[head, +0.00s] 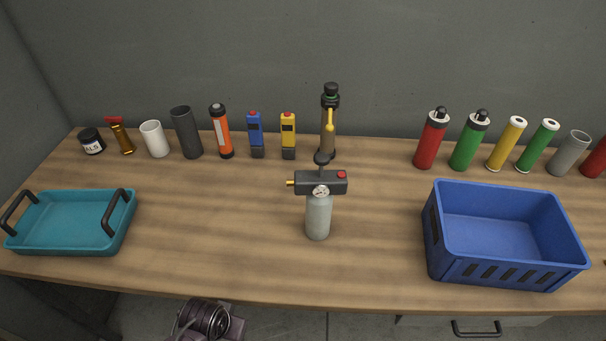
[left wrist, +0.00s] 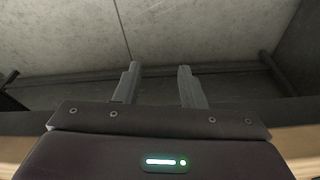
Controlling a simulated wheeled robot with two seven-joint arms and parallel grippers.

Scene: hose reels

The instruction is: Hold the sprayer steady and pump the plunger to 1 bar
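The sprayer (head: 318,216) stands upright on the workbench near the middle in the head view. It has a grey cylindrical bottle and a dark head with a round gauge (head: 320,191), a red button and a brass nozzle at the left. Its plunger (head: 322,160) rises from the head with a dark knob on top; the gauge reading is too small to tell. My left gripper (left wrist: 159,84) shows in the left wrist view with its two fingers apart and nothing between them. It is away from the sprayer. My right gripper is in neither view.
A teal tray (head: 70,247) stands at the left and a blue crate (head: 505,272) at the right. Several bottles, cylinders and handheld devices line the bench's back, including a tall pump bottle (head: 329,140) behind the sprayer. The wooden bench (head: 230,230) is clear on both sides of the sprayer.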

